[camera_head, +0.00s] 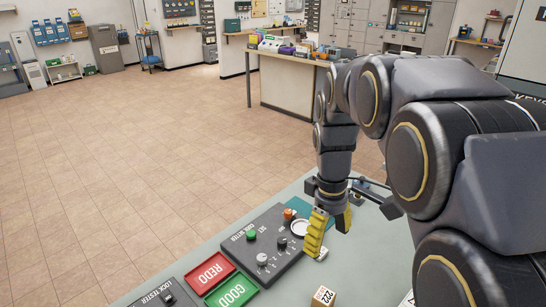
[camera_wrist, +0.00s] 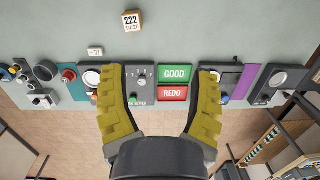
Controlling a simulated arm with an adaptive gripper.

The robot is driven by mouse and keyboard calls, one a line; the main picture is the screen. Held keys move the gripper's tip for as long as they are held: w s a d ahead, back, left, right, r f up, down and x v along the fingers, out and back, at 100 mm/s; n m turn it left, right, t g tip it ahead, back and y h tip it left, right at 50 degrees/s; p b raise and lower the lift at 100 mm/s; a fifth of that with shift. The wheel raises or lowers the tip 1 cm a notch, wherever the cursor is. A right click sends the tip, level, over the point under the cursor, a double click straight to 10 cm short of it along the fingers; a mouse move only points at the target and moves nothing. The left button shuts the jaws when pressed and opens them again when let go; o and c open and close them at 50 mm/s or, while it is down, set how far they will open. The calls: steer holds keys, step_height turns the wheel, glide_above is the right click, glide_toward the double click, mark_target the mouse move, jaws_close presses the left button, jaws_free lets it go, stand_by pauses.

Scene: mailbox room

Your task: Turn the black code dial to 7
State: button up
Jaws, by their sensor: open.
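In the head view, the dark grey setter panel (camera_head: 268,245) lies on the bench. A black dial (camera_head: 282,243) sits near its middle, left of my gripper. A pale grey knob (camera_head: 262,259) and a green button (camera_head: 251,235) are beside it. My gripper (camera_head: 331,232) has yellow fingers, points down and is open and empty, above and right of the panel. In the wrist view, my gripper (camera_wrist: 161,74) is spread wide. The panel shows there with a knob (camera_wrist: 142,81); the left finger covers part of it, and I cannot read the dial setting.
A red REDO tray (camera_head: 210,274) and green GOOD tray (camera_head: 231,291) lie left of the panel. The lock tester (camera_head: 165,298) is farther left. A block marked 222 (camera_head: 323,296) stands on the bench (camera_head: 285,292). A small white tag (camera_wrist: 96,51) lies nearby.

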steer(key=w+f+n, duration=0.3)
steer(key=w, duration=0.4)
steer(key=n+t, duration=0.1)
steer(key=n, duration=1)
glide_above(282, 240)
steer(key=shift+y, duration=0.3)
step_height(282, 240, down, 17)
steer(key=shift+s+d+f, duration=0.1)
steer(key=shift+s+d, duration=0.05)
steer(key=shift+f, duration=0.55)
step_height(282, 240, down, 8)
steer(key=shift+r, duration=0.2)
jaws_close()
